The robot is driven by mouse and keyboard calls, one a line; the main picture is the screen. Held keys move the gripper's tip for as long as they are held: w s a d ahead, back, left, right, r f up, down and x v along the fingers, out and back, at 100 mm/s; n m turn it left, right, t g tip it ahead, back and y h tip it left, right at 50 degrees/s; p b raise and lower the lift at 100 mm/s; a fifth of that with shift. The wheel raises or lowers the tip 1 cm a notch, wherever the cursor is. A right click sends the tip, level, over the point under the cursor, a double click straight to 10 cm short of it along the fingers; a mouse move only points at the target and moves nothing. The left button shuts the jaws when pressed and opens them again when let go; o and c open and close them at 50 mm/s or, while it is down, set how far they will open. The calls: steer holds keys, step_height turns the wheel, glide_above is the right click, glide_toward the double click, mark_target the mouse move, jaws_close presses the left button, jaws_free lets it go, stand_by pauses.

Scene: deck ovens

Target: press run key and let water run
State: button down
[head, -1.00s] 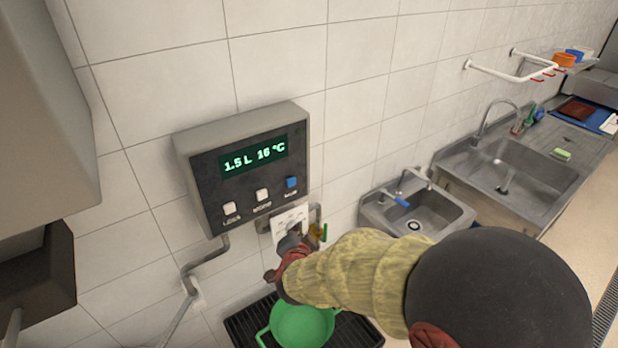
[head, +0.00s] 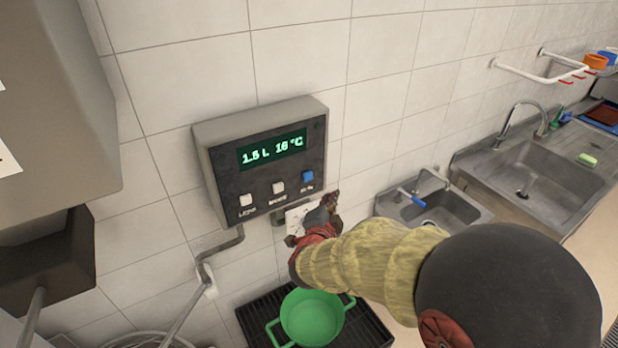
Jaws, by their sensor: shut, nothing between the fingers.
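The water meter box (head: 232,170) is on the tiled wall, and its green display (head: 272,149) reads 1.5 L 16 °C. Below the display are two white keys, a left one (head: 246,200) and a middle one (head: 278,188), and a blue key (head: 308,176) at the right. The key labels are too small to read surely. My gripper (head: 333,197) is shut and empty, just below and right of the blue key; I cannot tell whether it touches the box. A green pot (head: 312,318) stands below on a black grate (head: 258,322). The water outlet is hidden behind my arm.
A small hand sink (head: 440,210) with a blue-handled tap and a larger steel sink (head: 540,165) stand to the right. A grey cabinet (head: 60,120) juts in at the left. A pipe (head: 213,250) runs down the wall under the box.

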mark_target(308, 176)
steer(key=w+a, duration=0.4)
steer(key=w, duration=0.2)
steer(key=shift+w+a+p, duration=0.15)
steer(key=shift+p, duration=0.2)
steer(key=shift+w, duration=0.1)
stand_by(1.2)
steer(key=shift+w+a, duration=0.2)
steer(key=shift+w, duration=0.05)
steer(key=shift+w+a, duration=0.3)
steer(key=shift+w, duration=0.1)
stand_by(0.9)
steer(key=shift+s, duration=0.1)
steer(key=shift+s+d+b, duration=0.55)
steer(key=shift+s, duration=0.1)
